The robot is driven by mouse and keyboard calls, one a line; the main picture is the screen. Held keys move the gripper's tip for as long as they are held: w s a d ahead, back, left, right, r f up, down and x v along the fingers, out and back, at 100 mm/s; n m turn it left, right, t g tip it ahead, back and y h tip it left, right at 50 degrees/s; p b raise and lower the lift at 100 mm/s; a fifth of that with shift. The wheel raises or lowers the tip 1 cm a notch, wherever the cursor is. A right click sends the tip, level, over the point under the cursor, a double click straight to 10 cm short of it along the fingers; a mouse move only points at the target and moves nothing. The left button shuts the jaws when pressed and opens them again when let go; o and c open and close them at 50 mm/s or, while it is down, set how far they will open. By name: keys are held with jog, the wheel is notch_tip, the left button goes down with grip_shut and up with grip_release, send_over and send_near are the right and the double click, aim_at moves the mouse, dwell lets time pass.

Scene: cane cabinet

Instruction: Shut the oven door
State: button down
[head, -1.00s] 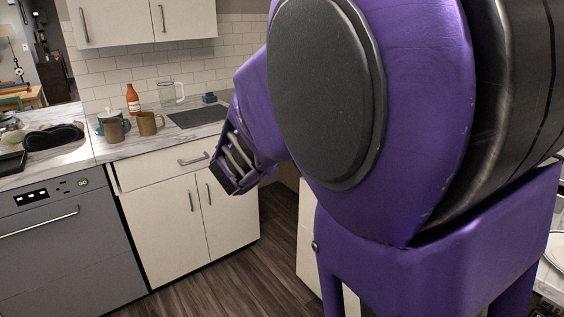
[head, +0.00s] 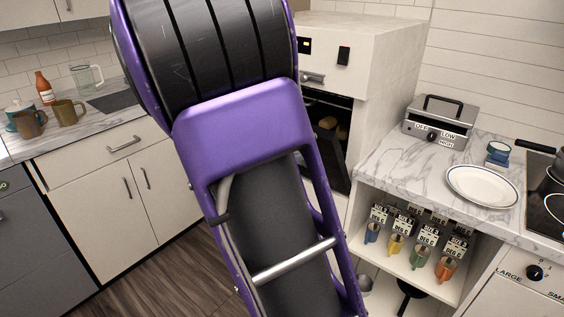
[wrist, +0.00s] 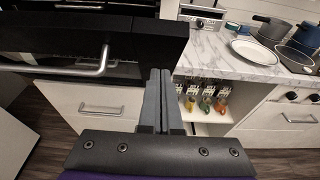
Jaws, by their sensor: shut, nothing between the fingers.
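The oven (head: 326,140) stands in a tall pale cabinet behind my arm in the head view. Part of its dark opening shows there, with something brownish inside. My arm hides most of the front, so the door's angle is unclear in that view. In the wrist view, the black oven door (wrist: 135,45) spans the upper left, with a metal bar handle (wrist: 85,70). My gripper (wrist: 163,75) is shut and empty, its fingertips at the door's right end. Whether they touch it I cannot tell. The gripper is out of sight in the head view.
A marble counter (head: 400,165) right of the oven holds a toaster (head: 440,122) and a white plate (head: 482,186). Shelves below hold several coloured cups. A pale drawer front (wrist: 98,112) lies below the oven. Open wooden floor (head: 160,280) is at the lower left.

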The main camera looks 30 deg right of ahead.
aim_at(321, 131)
jog(key=d, duration=0.1)
jog(key=w+d+r, duration=0.1)
jog(key=d, duration=0.2)
jog(key=shift+w+d+r, duration=0.25)
jog(key=shift+w+d, duration=0.05)
jog(key=shift+w, duration=0.05)
jog(key=shift+d, duration=0.1)
jog(key=shift+w+d+r+p, duration=0.1)
jog(key=shift+d+r+p, duration=0.15)
jog(key=shift+r+p, duration=0.3)
jog(key=shift+y, duration=0.5)
jog(key=d+r+p, duration=0.1)
jog(key=w+d+p, duration=0.1)
jog(key=d+r+p, duration=0.1)
jog(key=d+p, duration=0.1)
jog(key=shift+w+r, duration=0.15)
jog(key=shift+r, duration=0.15)
jog(key=w+d+r, duration=0.2)
jog(key=w+d, duration=0.1)
jog(key=d, duration=0.6)
jog(key=shift+w+d+r, duration=0.25)
jog(key=shift+w+r, duration=0.05)
jog(key=shift+w, duration=0.05)
jog(key=shift+a, duration=0.15)
